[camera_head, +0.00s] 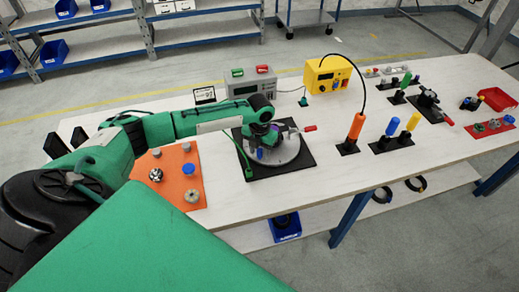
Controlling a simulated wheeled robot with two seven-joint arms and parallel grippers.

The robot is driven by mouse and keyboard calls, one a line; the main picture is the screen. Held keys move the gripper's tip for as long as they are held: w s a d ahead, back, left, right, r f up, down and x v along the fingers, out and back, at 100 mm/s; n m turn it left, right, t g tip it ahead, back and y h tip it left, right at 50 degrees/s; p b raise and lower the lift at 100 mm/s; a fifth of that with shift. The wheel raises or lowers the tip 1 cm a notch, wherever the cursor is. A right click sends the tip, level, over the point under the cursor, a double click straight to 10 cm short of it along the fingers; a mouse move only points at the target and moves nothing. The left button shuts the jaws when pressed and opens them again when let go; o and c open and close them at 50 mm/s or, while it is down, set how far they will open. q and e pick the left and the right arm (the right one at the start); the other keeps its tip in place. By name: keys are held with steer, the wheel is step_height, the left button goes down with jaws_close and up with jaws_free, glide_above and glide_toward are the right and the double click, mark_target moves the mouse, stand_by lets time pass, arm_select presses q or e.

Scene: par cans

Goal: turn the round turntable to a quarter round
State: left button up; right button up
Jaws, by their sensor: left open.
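The round turntable (284,157) is a grey disc on a black square base (262,172) near the middle of the white table. A handle with a red tip (309,128) sticks out at its right side. My left arm reaches in from the left, and my left gripper (262,152) is over the turntable's left part. Its wrist hides much of the disc. The gripper is open; whether a finger touches the turntable is too small to tell. My right gripper is not in view.
An orange board (177,181) with knobs lies left of the turntable. A grey box (250,82) and a yellow box (328,75) stand behind it. An orange-handled tool (356,127) stands upright to the right, with blue and yellow handles (392,126) beyond. The table's front edge is near.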

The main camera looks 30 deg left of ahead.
arm_select(q)
jaws_close()
steer(key=shift+d, duration=0.15)
stand_by(0.4)
